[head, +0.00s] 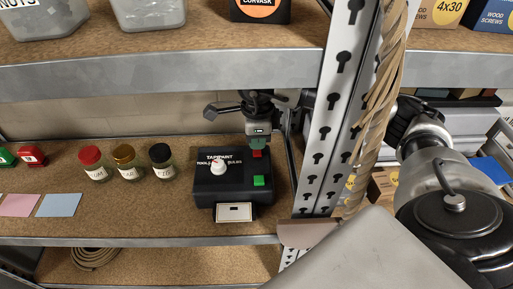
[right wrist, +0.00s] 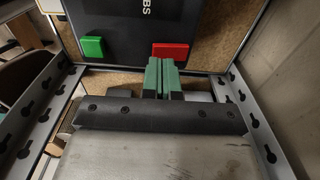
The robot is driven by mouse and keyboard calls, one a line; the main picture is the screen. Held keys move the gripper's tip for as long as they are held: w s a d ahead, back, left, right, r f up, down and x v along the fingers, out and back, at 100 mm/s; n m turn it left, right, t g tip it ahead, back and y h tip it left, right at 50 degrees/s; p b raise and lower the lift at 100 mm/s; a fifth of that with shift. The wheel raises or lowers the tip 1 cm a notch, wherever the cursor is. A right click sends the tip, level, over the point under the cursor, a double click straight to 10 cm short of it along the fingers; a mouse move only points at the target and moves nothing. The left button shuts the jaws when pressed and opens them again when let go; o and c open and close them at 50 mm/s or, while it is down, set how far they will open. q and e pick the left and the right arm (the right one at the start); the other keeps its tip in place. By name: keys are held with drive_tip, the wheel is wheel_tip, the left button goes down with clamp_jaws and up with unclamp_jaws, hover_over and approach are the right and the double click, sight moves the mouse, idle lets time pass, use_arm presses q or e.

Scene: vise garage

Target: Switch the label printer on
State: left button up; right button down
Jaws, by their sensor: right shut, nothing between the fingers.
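The label printer (head: 226,190) is a black box on the middle shelf, left of the perforated post. It has a white knob (head: 218,168), a green button (head: 259,182) at its front right and a red button (head: 257,153) at its back right. A pale label (head: 234,212) shows at its front. My right gripper (head: 259,144) is shut and empty, with its green fingertips at the red button. In the right wrist view the fingertips (right wrist: 162,66) overlap the lower edge of the red button (right wrist: 171,50); I cannot tell whether they touch. The green button (right wrist: 92,47) is left of them. My left gripper is not in view.
Jars with red (head: 90,155), gold (head: 123,153) and black (head: 159,153) lids stand left of the printer. Pink and blue cards (head: 59,205) lie farther left. The perforated post (head: 322,130) stands right of the printer, and the upper shelf (head: 160,72) runs above.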

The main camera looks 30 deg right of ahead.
sight(257, 152)
drive_tip(key=shift+f+b, duration=1.25)
drive_tip(key=shift+f, duration=0.1)
idle(0.8)
drive_tip(key=shift+r, duration=0.1)
drive_tip(key=shift+r+p, duration=2)
drive_tip(key=shift+r, duration=1.5)
